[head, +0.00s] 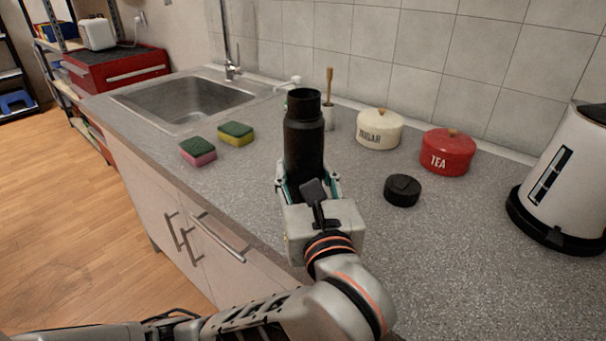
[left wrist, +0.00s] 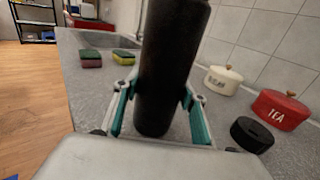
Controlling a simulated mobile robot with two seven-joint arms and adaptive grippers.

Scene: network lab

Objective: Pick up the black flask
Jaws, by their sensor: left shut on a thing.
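The black flask (head: 304,140) stands upright over the grey counter, with its top open. It also fills the middle of the left wrist view (left wrist: 168,70). My left gripper (head: 308,187) is shut on the lower part of the flask, with a teal-lined finger on each side. In the left wrist view the gripper's fingers (left wrist: 160,108) press against both sides of the flask. I cannot tell whether the flask's base touches the counter. A round black lid (head: 402,190) lies on the counter to the right of the flask. My right gripper is not in view.
A white sugar pot (head: 379,130) and a red tea pot (head: 447,152) stand behind the lid. A white kettle (head: 566,180) stands at the right. Two sponges (head: 236,133) (head: 198,151) and a sink (head: 190,103) are at the left. The front right counter is clear.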

